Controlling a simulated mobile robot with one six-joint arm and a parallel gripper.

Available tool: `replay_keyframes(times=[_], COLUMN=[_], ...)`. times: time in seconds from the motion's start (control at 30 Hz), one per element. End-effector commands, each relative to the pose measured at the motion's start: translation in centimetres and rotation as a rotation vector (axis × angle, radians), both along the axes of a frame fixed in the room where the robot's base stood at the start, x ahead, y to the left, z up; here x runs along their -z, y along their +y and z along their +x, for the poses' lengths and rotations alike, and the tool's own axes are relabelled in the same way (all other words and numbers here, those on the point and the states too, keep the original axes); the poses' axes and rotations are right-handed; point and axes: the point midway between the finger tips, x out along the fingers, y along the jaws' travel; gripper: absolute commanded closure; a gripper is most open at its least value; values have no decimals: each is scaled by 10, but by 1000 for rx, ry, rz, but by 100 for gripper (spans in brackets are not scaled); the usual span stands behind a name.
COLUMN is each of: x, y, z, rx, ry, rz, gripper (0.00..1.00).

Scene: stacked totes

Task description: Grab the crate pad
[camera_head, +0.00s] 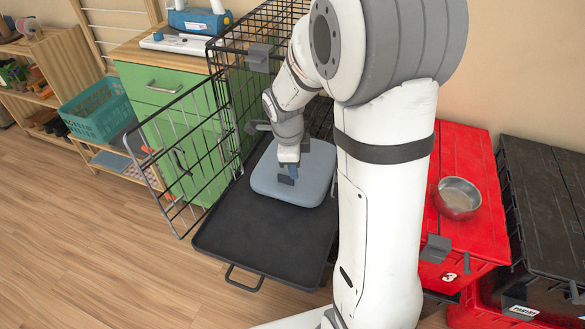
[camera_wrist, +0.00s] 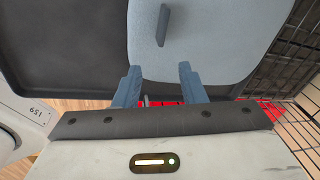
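The crate pad (camera_head: 318,178) is a blue-grey rounded cushion lying on the black tray of the wire crate. It also fills the top middle of the wrist view (camera_wrist: 215,40), with a dark grey tab (camera_wrist: 163,25) standing on it. My gripper (camera_head: 289,170) is over the pad in the head view, close to the tab. In the wrist view, my gripper (camera_wrist: 160,76) has its two blue fingers apart with nothing between them, and the tab lies ahead of the fingertips. My arm hides part of the crate in the head view.
The black tray (camera_head: 250,240) sticks out of the wire crate (camera_head: 235,70), whose door (camera_head: 185,150) stands open at left. A green cabinet (camera_head: 160,85) is behind it. A red tote (camera_head: 475,165) bearing a metal bowl (camera_head: 458,197) and a black tote (camera_head: 545,200) stand right. Floor at left is clear.

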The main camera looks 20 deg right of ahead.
Motion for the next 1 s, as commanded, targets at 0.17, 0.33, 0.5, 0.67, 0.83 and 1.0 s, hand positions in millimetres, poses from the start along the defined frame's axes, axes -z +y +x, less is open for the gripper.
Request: replay_keyframes(times=[0.17, 0.33, 0.5, 0.67, 0.83, 1.0], x=[22, 44, 67, 74, 73, 73], y=[-2, 1, 1, 0, 0, 0], z=[2, 8, 13, 14, 14, 14], rx=[2, 1, 1, 0, -1, -1], ry=[4, 5, 4, 2, 2, 2], rz=[0, 0, 1, 1, 1, 1], gripper=[63, 63, 63, 63, 63, 76])
